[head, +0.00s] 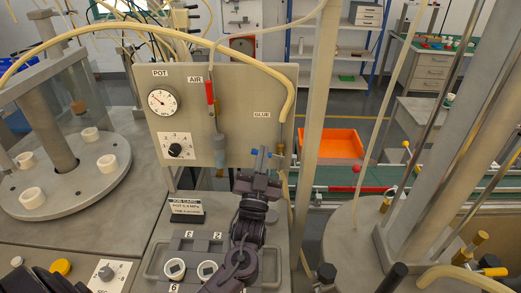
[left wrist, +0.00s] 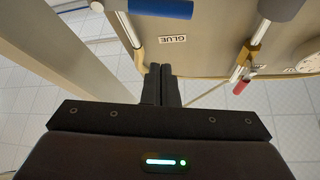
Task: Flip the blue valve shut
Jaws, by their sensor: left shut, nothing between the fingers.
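The blue valve handle (head: 267,154) is on the glue line at the right edge of the grey panel, below the GLUE label. In the left wrist view the blue handle (left wrist: 160,8) lies crosswise to its metal pipe, at the top edge. My left gripper (head: 261,164) is just in front of the handle in the head view and partly covers it. In the left wrist view its two fingers (left wrist: 162,84) are together and empty, with a visible gap to the handle. My right gripper is not in view.
The red air valve handle (head: 210,92) stands upright left of the glue line, on the panel (head: 235,85) with a gauge (head: 162,102). A yellowish hose (head: 288,98) drops beside the glue valve. A post (head: 313,120) stands close right. White cups (head: 175,268) sit below.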

